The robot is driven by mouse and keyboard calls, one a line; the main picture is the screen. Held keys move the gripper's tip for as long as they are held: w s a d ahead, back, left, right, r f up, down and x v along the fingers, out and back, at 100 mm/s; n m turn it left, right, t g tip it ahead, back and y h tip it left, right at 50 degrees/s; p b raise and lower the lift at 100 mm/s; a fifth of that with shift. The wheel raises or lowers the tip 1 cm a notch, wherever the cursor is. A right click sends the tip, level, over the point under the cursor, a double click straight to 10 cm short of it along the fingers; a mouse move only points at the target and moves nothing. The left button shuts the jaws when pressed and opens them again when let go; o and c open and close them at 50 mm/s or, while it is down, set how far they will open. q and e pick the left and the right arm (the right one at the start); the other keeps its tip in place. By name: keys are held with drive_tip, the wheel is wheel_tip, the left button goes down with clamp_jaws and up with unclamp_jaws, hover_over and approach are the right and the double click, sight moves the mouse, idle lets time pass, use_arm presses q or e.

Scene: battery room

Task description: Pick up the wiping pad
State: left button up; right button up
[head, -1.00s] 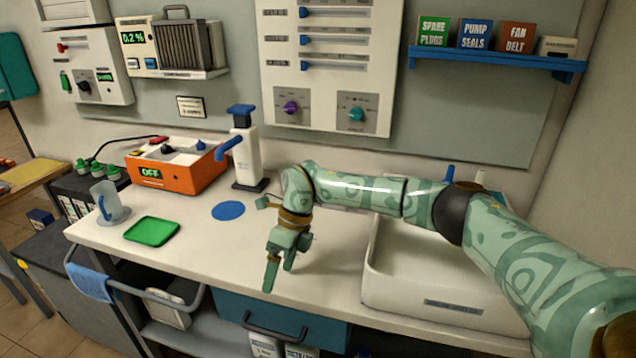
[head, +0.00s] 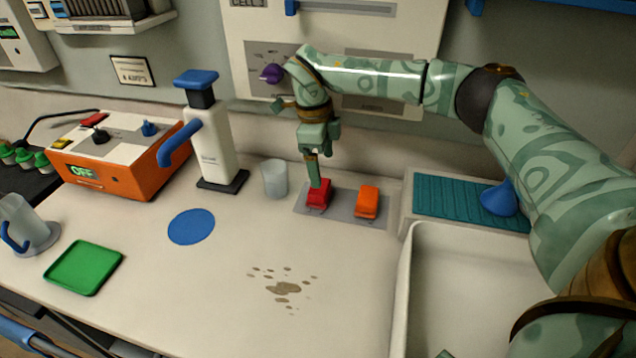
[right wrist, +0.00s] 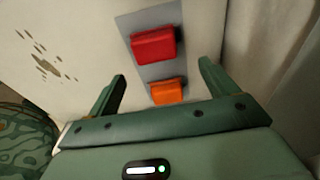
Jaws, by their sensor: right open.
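A red block (head: 319,194) and an orange block (head: 367,201) sit side by side on a grey plate (head: 343,214) at the back of the counter. They look like pads, but I cannot tell which is the wiping pad. My right gripper (head: 315,180) points down just over the red block in the head view and partly covers it. In the right wrist view my right gripper (right wrist: 162,72) is open, with the red block (right wrist: 154,45) and the orange block (right wrist: 168,91) beyond its fingers and nothing held.
A brown stain (head: 284,288) marks the counter. A clear cup (head: 275,179) and a pump bottle (head: 209,145) stand left of the plate. A white basin (head: 403,290) and a blue cone (head: 500,199) on a teal mat (head: 440,195) are to the right.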

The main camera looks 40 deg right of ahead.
sight(319, 192)
wheel_tip(319, 192, down, 2)
drive_tip(key=shift+s+a+f+b, duration=0.1)
drive_tip(key=shift+a+b, duration=0.05)
drive_tip(key=shift+b, duration=0.2)
drive_tip(key=f+b, duration=0.2)
drive_tip(key=f, duration=0.2)
drive_tip(key=shift+a, duration=0.2)
drive_tip(key=shift+f, duration=0.25)
drive_tip(key=shift+r, duration=0.15)
use_arm(q)
drive_tip(key=f, duration=0.1)
drive_tip(key=s+f, duration=0.1)
drive_tip(key=shift+a+f, duration=0.1)
drive_tip(key=shift+f, duration=0.25)
use_arm(e)
drive_tip(key=c, duration=1.1)
